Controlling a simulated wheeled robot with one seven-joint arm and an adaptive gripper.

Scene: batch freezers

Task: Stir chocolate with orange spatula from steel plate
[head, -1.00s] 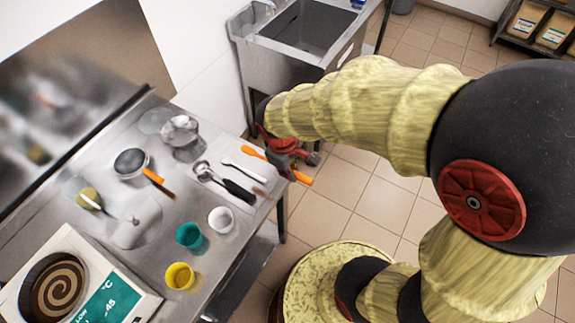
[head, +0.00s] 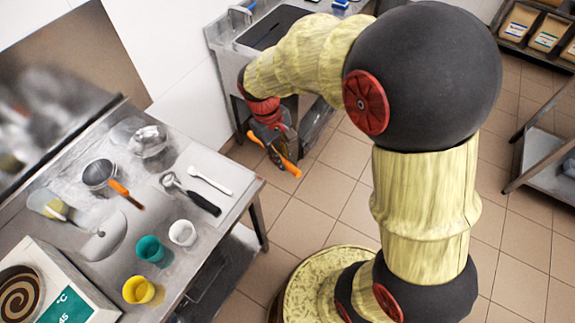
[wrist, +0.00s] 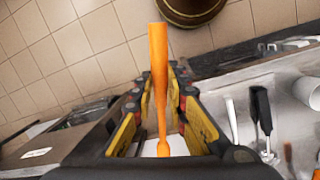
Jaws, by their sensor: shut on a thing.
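The orange spatula (head: 290,166) is held in my gripper (head: 272,148), in the air off the right end of the steel table in the head view. In the wrist view the spatula (wrist: 158,60) stands lengthwise between the fingers of my gripper (wrist: 160,100), which are shut on it. The chocolate (head: 18,298) is a brown swirl in a round pan at the lower left of the head view, cut by the picture's edge and far from my gripper. A pale steel plate (head: 228,168) with utensils lies at the table's right end.
The pan sits on a white heater with a green display (head: 66,308). A yellow cup (head: 138,290), teal cup (head: 150,249), white cup (head: 183,232), sieve (head: 99,174) and black-handled scoop (head: 200,201) stand on the table. A sink (head: 272,28) is behind my arm.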

